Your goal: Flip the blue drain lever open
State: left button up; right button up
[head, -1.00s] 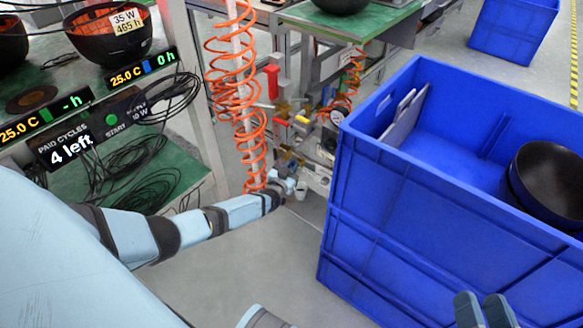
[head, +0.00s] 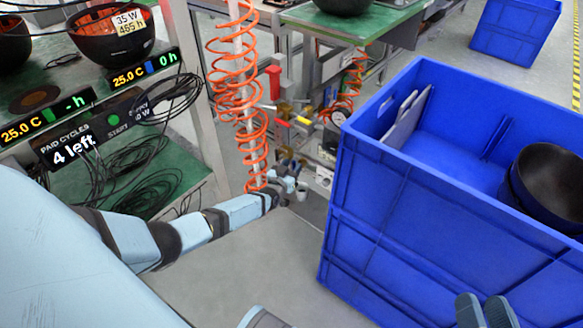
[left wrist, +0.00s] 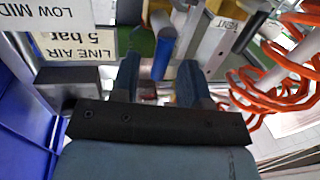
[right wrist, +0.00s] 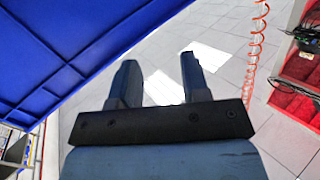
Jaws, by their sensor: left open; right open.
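The blue drain lever (left wrist: 164,56) shows in the left wrist view, hanging between and just beyond the two fingertips. My left gripper (left wrist: 156,70) is open, with one finger on each side of the lever; I cannot tell whether either touches it. In the head view my left gripper (head: 289,168) is low at the front of the air fittings, and the blue lever cannot be made out there. My right gripper (head: 485,309) is open and empty near the bottom right; it also shows in the right wrist view (right wrist: 156,75).
A large blue crate (head: 400,215) with black bowls stands right of my left arm. An orange coiled hose (head: 238,90) hangs beside the arm. A red handle (head: 273,82) and a gauge (head: 338,117) are on the fittings above. A rack with displays stands left.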

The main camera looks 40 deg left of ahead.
pick_arm(q)
jog(key=shift+s+r+p, duration=0.1)
jog(key=shift+s+p, duration=0.3)
jog(key=shift+s, duration=0.1)
jog(key=s+d+p, duration=0.1)
jog(key=s+p, duration=0.4)
jog(key=s, duration=0.7)
jog(key=shift+s+d+r, duration=0.15)
jog(key=shift+s+d, duration=0.15)
jog(key=shift+s, duration=0.05)
pick_arm(e)
notch_tip(320, 180, up, 6)
jog(key=d+t, duration=0.1)
jog(key=t, duration=0.1)
jog(key=shift+r+m+t, duration=0.25)
jog(key=shift+m+t, duration=0.05)
jog(key=shift+m, duration=0.1)
pick_arm(q)
jog(key=shift+s, duration=0.1)
pick_arm(e)
jog(key=shift+s, duration=0.15)
